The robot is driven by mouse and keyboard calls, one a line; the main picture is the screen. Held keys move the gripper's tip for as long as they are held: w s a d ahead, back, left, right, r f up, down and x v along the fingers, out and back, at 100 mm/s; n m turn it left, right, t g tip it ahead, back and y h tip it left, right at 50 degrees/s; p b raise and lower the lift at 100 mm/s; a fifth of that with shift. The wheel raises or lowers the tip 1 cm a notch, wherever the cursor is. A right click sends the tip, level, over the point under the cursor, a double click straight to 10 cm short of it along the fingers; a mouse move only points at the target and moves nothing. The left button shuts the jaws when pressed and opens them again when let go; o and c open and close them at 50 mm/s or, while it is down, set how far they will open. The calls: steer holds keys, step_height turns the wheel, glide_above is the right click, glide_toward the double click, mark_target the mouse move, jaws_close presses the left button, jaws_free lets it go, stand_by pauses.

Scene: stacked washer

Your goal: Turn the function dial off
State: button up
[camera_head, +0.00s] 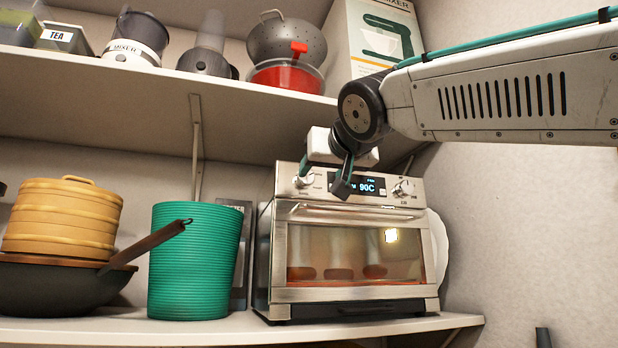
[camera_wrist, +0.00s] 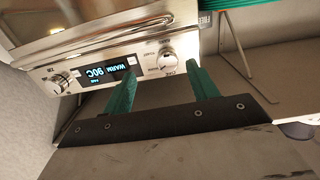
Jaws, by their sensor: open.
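The toaster oven (camera_head: 350,240) stands on the lower shelf with a lit display (camera_head: 368,187), which reads WARM 90C in the upside-down wrist view. Its control panel has a left dial (camera_head: 303,180), which shows at the right in the wrist view (camera_wrist: 167,58), and a right dial (camera_head: 402,187), at the left in the wrist view (camera_wrist: 60,82). The labels are too small to tell which is the function dial. My gripper (camera_head: 324,174) is open and empty in front of the left dial. In the wrist view its green fingers (camera_wrist: 163,80) point at that dial, one to each side; contact is unclear.
A green ribbed bin (camera_head: 193,262) stands left of the oven, and a pan (camera_head: 60,285) with yellow stacked containers (camera_head: 65,217) farther left. The upper shelf (camera_head: 240,97) holds kitchenware above the panel. A wall is at the right.

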mark_target(307, 177)
steer(key=w+a, duration=0.1)
steer(key=w, duration=0.1)
steer(key=w+a+r, duration=0.1)
steer(key=w, duration=0.2)
steer(key=w+a, duration=0.1)
steer(key=w, duration=0.1)
steer(key=shift+w+r, duration=0.15)
steer(key=shift+r, duration=0.2)
steer(key=c, duration=1)
